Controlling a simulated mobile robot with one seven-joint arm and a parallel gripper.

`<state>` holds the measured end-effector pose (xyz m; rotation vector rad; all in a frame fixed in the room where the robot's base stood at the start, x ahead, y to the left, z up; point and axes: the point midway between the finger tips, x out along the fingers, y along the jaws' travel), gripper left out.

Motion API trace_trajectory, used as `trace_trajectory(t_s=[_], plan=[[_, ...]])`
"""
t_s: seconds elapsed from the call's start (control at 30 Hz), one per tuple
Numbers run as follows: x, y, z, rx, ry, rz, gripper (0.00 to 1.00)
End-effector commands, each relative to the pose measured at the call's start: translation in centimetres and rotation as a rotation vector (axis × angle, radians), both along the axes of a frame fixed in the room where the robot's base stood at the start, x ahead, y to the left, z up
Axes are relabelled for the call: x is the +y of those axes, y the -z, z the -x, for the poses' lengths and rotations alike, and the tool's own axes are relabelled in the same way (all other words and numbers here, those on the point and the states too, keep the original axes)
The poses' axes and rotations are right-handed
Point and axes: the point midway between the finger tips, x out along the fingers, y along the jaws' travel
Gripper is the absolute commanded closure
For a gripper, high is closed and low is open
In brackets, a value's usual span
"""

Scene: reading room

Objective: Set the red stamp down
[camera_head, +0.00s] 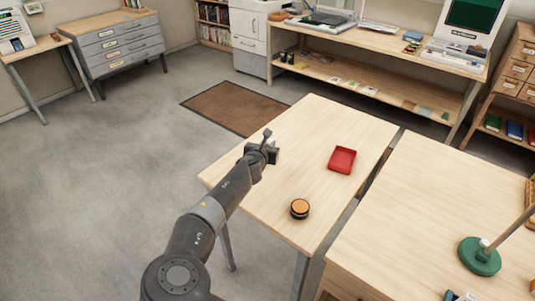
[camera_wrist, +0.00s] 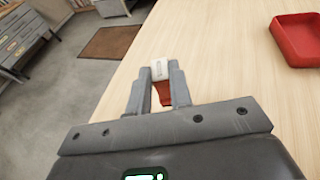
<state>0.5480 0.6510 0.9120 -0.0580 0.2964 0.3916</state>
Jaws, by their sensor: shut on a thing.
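My gripper (camera_wrist: 160,82) is shut on the red stamp (camera_wrist: 163,93). In the wrist view a red part of the stamp shows between the fingers, with a pale piece (camera_wrist: 159,69) at the fingertips. In the head view my gripper (camera_head: 264,148) is over the left part of the light wooden table (camera_head: 330,125). The stamp cannot be made out there. I cannot tell how high it is above the tabletop. A shallow red tray (camera_head: 342,160) lies on the table to the right of my gripper; it also shows in the wrist view (camera_wrist: 297,40).
A round black tin with an orange top (camera_head: 299,208) stands near the table's front edge. A second wooden desk (camera_head: 440,190) with a green lamp base (camera_head: 480,256) stands to the right, across a narrow gap. The tabletop between my gripper and the tray is clear.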

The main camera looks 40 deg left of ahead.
Motion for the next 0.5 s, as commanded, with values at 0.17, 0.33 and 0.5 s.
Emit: trace_trajectory(t_s=[0.17, 0.33, 0.5], plan=[[0.1, 1.1, 0.0, -0.001, 0.002, 0.001, 1.0], [0.1, 3.4, 0.0, -0.001, 0.001, 0.003, 1.0], [0.1, 4.0, 0.0, -0.001, 0.001, -0.001, 1.0]])
